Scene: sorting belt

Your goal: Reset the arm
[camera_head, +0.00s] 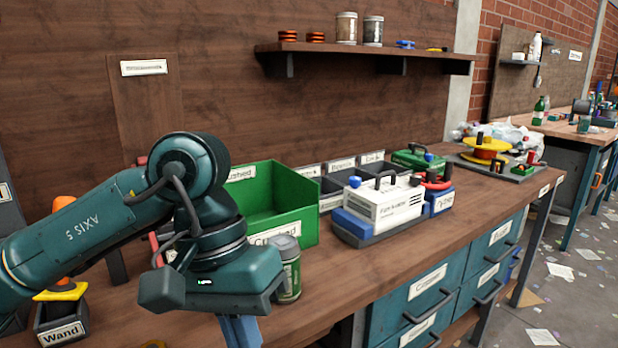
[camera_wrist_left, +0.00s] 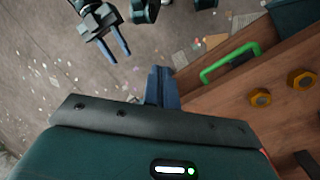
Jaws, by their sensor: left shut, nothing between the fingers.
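My left arm reaches in from the left in the head view, and its gripper (camera_head: 240,332) points down at the front edge of the workbench. In the left wrist view the same gripper's blue fingers (camera_wrist_left: 162,85) are together with nothing between them. My right gripper (camera_wrist_left: 115,50) shows in the left wrist view at the top left, over the floor. Its two blue fingers are apart and empty. It does not show in the head view.
A green bin (camera_head: 268,203) and a grey-lidded canister (camera_head: 289,268) stand close behind my left gripper. A white-and-blue case (camera_head: 385,205) sits further right. In the left wrist view, a green handle (camera_wrist_left: 230,62) and two brass nuts (camera_wrist_left: 301,79) are right of the fingers.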

